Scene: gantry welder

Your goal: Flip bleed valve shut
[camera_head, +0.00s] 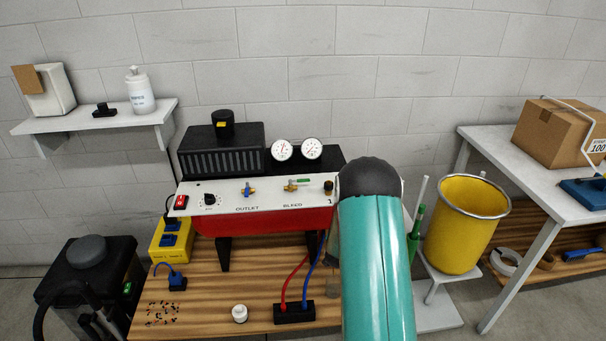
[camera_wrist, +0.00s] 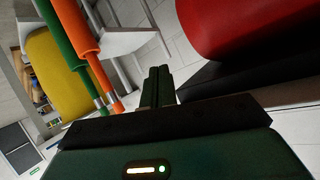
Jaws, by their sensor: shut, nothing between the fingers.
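The bleed valve (camera_head: 291,187) is a small brass valve with a green lever above the BLEED label on the white panel (camera_head: 225,206), in the head view. Its lever lies roughly level, pointing right along the panel. The outlet valve with a blue handle (camera_head: 248,190) is to its left. My teal arm covers the panel's right end in the head view and hides my gripper there. In the wrist view my gripper (camera_wrist: 158,84) has its fingers together and empty. The red tank (camera_wrist: 228,28) is to the right of the fingers; the bleed valve is not in that view.
Two gauges (camera_head: 297,150) stand behind the panel. Red and blue hoses (camera_head: 284,290) hang in front of the tank above the wooden bench (camera_head: 205,290). Green (camera_wrist: 62,40) and orange (camera_wrist: 80,38) rods and a yellow bin (camera_head: 462,225) stand right of the bench.

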